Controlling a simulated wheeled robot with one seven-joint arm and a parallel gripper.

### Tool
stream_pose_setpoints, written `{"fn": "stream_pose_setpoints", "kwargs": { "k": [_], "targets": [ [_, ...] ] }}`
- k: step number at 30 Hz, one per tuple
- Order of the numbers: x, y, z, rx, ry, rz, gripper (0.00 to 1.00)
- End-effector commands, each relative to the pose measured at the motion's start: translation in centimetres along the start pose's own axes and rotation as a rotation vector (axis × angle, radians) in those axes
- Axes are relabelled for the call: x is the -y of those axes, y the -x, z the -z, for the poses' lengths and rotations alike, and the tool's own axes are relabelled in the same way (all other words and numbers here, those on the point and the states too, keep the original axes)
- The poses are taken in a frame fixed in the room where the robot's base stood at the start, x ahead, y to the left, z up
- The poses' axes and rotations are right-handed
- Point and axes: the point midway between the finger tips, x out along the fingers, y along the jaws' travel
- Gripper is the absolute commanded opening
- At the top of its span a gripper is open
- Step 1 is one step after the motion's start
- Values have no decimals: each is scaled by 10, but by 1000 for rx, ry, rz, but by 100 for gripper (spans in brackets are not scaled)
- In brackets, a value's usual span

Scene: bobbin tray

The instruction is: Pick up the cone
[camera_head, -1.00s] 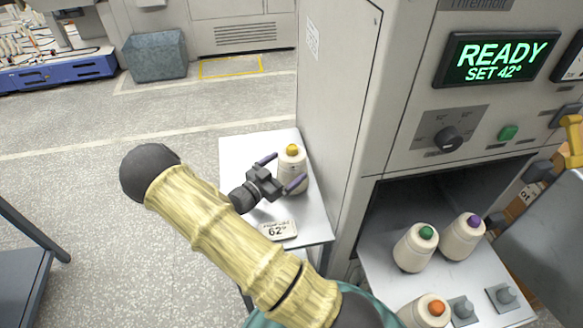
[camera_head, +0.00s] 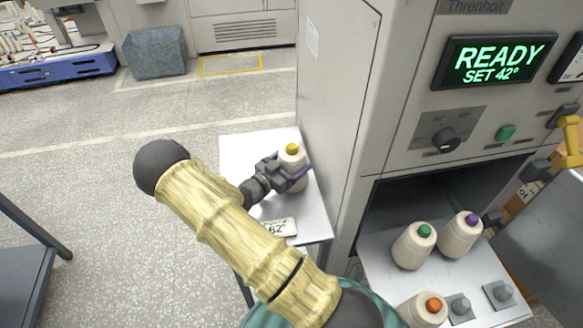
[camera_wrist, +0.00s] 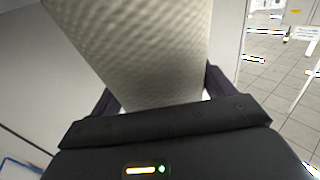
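A cream cone with a yellow top (camera_head: 291,152) stands upright on the white side shelf (camera_head: 240,150), against the machine's side wall. The other finger is mostly hidden in the head view. In the wrist view the pale, textured cone (camera_wrist: 150,50) fills the middle, with a dark finger at each side. Whether the fingers press on it or leave a small gap cannot be told.
A 62° label (camera_head: 280,228) lies on the shelf's front part, partly covered by my arm. Cones with green (camera_head: 414,246), purple (camera_head: 461,234) and orange (camera_head: 423,310) tops stand on the machine's tray. The machine's wall (camera_head: 335,130) is close right of the shelf.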

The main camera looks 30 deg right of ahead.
Motion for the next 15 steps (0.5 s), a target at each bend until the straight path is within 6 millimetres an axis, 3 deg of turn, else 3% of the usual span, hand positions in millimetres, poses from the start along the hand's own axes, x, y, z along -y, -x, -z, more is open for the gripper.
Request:
{"fn": "stream_pose_setpoints", "kwargs": {
  "k": [2, 15],
  "targets": [
    [0, 0, 0, 1, 0, 1, 48],
    [2, 3, 5, -1, -2, 0, 48]
  ]
}}
